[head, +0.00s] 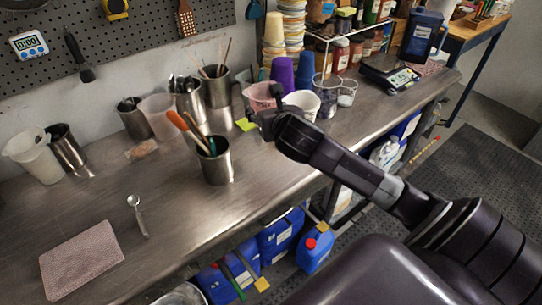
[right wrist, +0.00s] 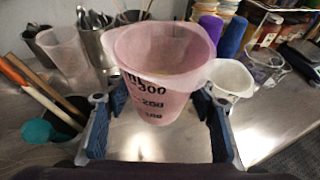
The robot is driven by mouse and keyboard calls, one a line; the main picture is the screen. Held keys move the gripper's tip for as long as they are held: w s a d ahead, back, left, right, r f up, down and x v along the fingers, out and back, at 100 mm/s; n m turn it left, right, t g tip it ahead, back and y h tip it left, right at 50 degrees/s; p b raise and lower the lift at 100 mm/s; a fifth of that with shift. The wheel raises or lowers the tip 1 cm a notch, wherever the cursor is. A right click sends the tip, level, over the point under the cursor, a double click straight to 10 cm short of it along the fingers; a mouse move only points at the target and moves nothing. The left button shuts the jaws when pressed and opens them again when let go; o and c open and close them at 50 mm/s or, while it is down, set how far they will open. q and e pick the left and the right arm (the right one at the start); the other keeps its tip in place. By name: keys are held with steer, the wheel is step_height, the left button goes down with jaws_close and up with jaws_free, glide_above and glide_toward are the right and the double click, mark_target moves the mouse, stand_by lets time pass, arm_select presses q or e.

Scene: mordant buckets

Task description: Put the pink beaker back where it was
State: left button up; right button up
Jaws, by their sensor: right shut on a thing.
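The pink beaker (head: 261,94) is a translucent measuring cup with dark volume marks. In the right wrist view the beaker (right wrist: 165,85) stands upright between the two blue finger pads of my right gripper (right wrist: 160,125), which is shut on it. In the head view my right gripper (head: 264,115) is at the beaker's near side and partly hides it. I cannot tell whether its base touches the bench. My left gripper is not in view.
A metal cup with orange-handled tools (head: 216,165) stands close in front on the left. A white cup (head: 303,104) and a glass beaker (head: 327,92) are close right. Purple cups (head: 283,73) and metal pots (head: 190,101) stand behind. The front bench (head: 175,215) has free room.

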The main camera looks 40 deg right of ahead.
mark_target(269, 95)
steer(key=d+r, duration=0.1)
steer(key=w+d+r, duration=0.1)
steer(key=shift+d+r, duration=0.25)
steer(key=shift+d, duration=0.05)
steer(key=shift+w+d+f, duration=0.1)
steer(key=shift+w+d, duration=0.05)
step_height(269, 95, down, 19)
steer(key=shift+f, duration=0.2)
steer(key=shift+f, duration=0.1)
steer(key=o, duration=1.4)
steer(key=shift+c, duration=0.2)
steer(key=v, duration=1.2)
steer(key=shift+d+b, duration=0.1)
steer(key=shift+b, duration=0.2)
